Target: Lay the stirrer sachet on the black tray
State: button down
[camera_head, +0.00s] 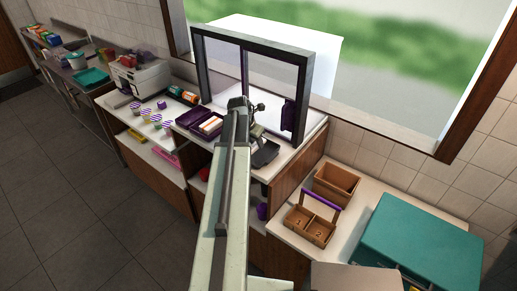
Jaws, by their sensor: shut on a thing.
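My gripper (256,122) is at the far end of my pale arm, over the counter by the framed glass screen. It is small and partly hidden by my arm. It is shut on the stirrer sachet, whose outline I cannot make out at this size. A dark, flat tray-like thing (266,154), which looks like the black tray, lies on the counter just right of my arm, below and close to my gripper. My arm may cover part of its left side. I cannot tell the exact height of the gripper above it.
A black-framed glass screen (306,78) stands behind my gripper. A purple box (181,121) with pale packets is left of my arm. Several striped cups (156,121) stand farther left. Wooden caddies (318,236) and a teal box (425,240) are at right.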

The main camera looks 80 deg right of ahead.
aim_at(256, 144)
jog(key=shift+s+d, duration=0.1)
jog(key=shift+d, duration=0.1)
jog(key=shift+s+d+f, duration=0.2)
jog(key=shift+s+d, duration=0.1)
jog(key=shift+d, duration=0.2)
jog(key=f+b, duration=0.3)
jog(key=b, duration=0.1)
jog(key=shift+w+a+f, duration=0.1)
jog(key=shift+a+f, duration=0.1)
jog(key=shift+f, duration=0.2)
jog(key=c, duration=1.1)
grip_release()
jog(key=shift+r, duration=0.15)
jog(key=shift+r+p, duration=0.45)
jog(key=shift+p, duration=0.05)
jog(key=p+v, duration=1)
jog(key=v, duration=0.1)
jog(key=shift+a+r+p, duration=0.2)
jog(key=shift+r+p, duration=0.1)
jog(key=shift+p, duration=0.05)
jog(key=shift+f, duration=0.15)
